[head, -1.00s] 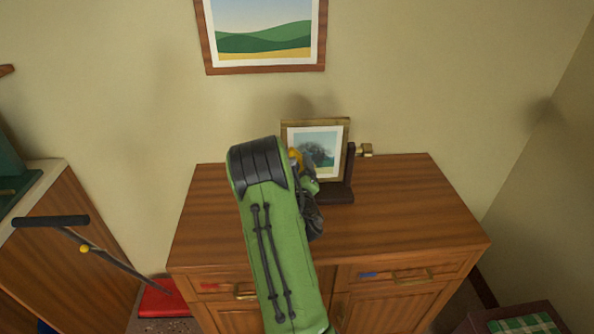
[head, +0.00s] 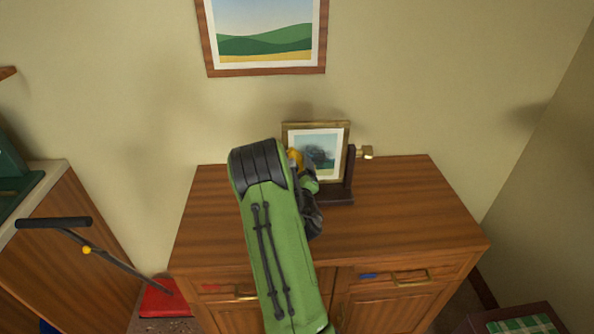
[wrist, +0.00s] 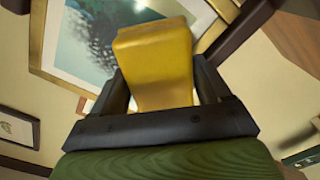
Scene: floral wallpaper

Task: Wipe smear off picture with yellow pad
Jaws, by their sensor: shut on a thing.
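A small framed picture (head: 330,134) with a gold frame stands on the wooden cabinet in a dark stand (head: 348,178). A dark grey smear (head: 319,155) shows across the middle of its image. In the wrist view the picture (wrist: 80,45) is tilted and close, with dark speckled marks on it. The yellow pad (wrist: 155,60) is held between the jaws of my gripper (wrist: 157,95), its far end overlapping the picture in view. In the head view a bit of the yellow pad (head: 295,158) shows at the picture's lower left. I cannot tell whether it touches the glass.
The cabinet top (head: 410,205) is clear on the right. A brass knob (head: 365,152) sticks out right of the stand. A larger landscape picture (head: 267,38) hangs on the wall above. A black-handled bar (head: 55,222) stands at the left.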

